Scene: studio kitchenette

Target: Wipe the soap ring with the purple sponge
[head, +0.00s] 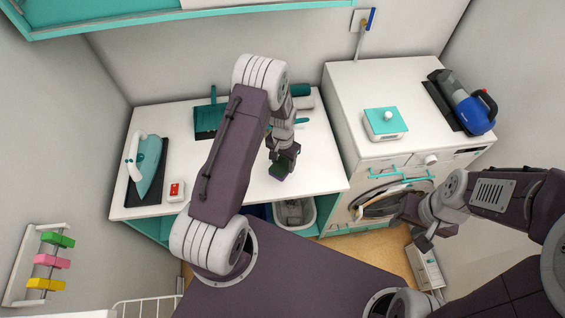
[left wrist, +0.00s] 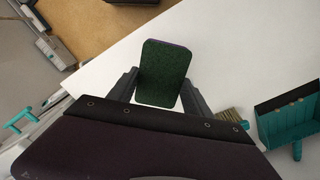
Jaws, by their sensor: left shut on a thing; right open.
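The purple sponge (left wrist: 164,72) is between the fingers of my left gripper (left wrist: 160,92) in the left wrist view. Its dark green scouring face is toward the camera, and only a thin purple edge shows at the top. In the head view my left gripper (head: 284,160) is over the right part of the white counter (head: 235,180), with the sponge (head: 279,170) at its tips. I cannot tell whether the sponge touches the counter. I cannot make out a soap ring in either view. My right gripper (head: 424,236) is open and empty in front of the washing machine.
An iron (head: 146,168) on a dark mat and a small red-and-white box (head: 175,191) are on the counter's left. A teal dustpan (head: 208,120) lies at the back. The washing machine (head: 345,95) bears a teal-lidded box (head: 385,124) and a blue handheld vacuum (head: 468,108).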

